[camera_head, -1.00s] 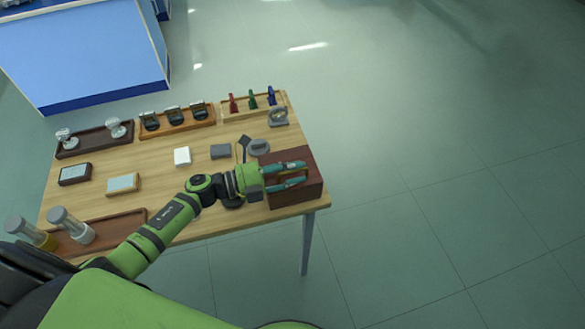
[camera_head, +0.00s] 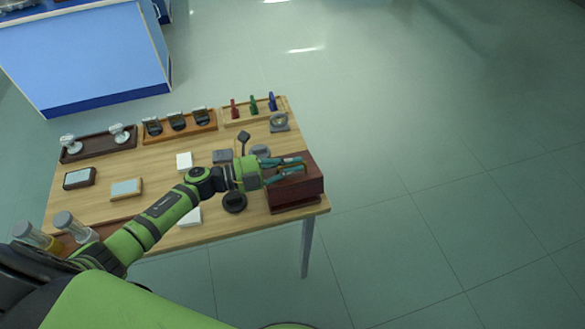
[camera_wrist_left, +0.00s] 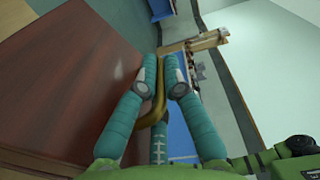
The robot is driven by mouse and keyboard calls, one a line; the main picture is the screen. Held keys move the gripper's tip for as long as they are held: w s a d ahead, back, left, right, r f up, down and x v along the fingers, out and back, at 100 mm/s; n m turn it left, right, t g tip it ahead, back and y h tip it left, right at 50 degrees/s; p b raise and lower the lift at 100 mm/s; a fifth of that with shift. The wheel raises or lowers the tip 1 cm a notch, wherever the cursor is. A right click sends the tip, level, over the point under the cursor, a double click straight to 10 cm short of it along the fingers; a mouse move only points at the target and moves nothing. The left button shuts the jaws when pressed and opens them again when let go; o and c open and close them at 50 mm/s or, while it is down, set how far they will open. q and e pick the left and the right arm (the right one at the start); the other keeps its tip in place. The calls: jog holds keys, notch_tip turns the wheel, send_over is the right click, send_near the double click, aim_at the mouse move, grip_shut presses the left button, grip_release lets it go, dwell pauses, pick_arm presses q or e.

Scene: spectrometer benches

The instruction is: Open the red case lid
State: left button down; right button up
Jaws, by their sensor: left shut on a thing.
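The red case (camera_head: 298,189) is a dark red-brown box at the table's right end. Its front face shows above a darker lower strip, and the lid looks slightly raised, though the gap is hard to make out. My left gripper (camera_head: 303,163) is over the top of the case with its teal fingers closed. In the left wrist view, the fingers (camera_wrist_left: 163,85) are shut on a curved brass-coloured handle (camera_wrist_left: 157,108). The glossy red case surface (camera_wrist_left: 65,75) fills the left of that view. My right gripper is not in view.
A black disc (camera_head: 235,202) lies under my left forearm, close to the case. A grey ring-shaped piece (camera_head: 279,122) and a tray (camera_head: 228,121) with coloured pieces stand behind the case. Open floor lies right of the table.

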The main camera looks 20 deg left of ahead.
pick_arm(q)
jog(key=shift+w+a+r+n, duration=0.45)
jog(key=shift+w+r+n, duration=0.25)
jog(key=shift+n, duration=0.3)
jog(key=shift+w+a+r+n+p, duration=0.3)
jog(key=shift+w+a+r+n, duration=0.15)
jog(key=shift+n, duration=0.45)
jog(key=w+n, duration=0.1)
jog(key=w+a+n, duration=0.1)
jog(key=shift+r+n, duration=0.3)
jog(key=shift+r, duration=0.1)
jog(key=shift+w+a+r+n+b, duration=0.1)
jog(key=shift+w+a+n+b, duration=0.5)
jog(key=shift+n, duration=0.3)
jog(key=w+a+f+n+b, duration=0.2)
jog(key=w+a+n+b, duration=0.2)
jog(key=w+n+b, duration=0.2)
jog(key=shift+n, duration=0.8)
jog(key=shift+w+f, duration=0.1)
jog(key=shift+w, duration=0.05)
